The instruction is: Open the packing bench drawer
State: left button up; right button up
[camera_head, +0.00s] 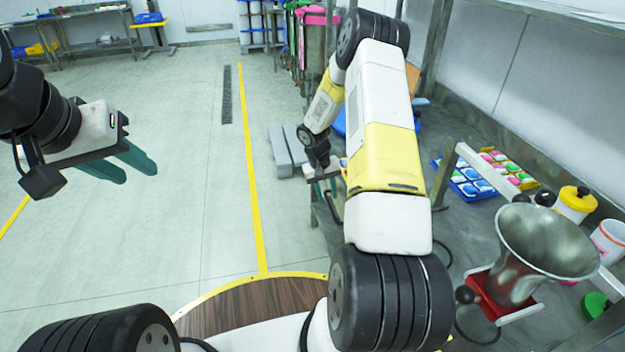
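I cannot clearly make out the packing bench drawer; my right arm covers much of the area around it. My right gripper (325,183) is small in the view, at the bench's left side, pointing down by a dark bar that may be a handle (334,208). I cannot tell whether it touches the bar, or whether its fingers are open or shut. My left gripper (137,172) hangs over the open floor at the left, its two teal fingers apart with nothing between them.
A grey work surface (468,222) at the right carries trays of coloured items (467,182), a metal funnel (545,240) on a red base and a yellow-lidded jar (575,203). Grey blocks (287,150) lie beyond my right gripper. The floor left of the yellow line (250,180) is clear.

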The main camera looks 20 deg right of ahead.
jog(key=shift+d+f, duration=0.25)
jog(key=shift+f, duration=0.9)
grip_shut()
dwell(0.6)
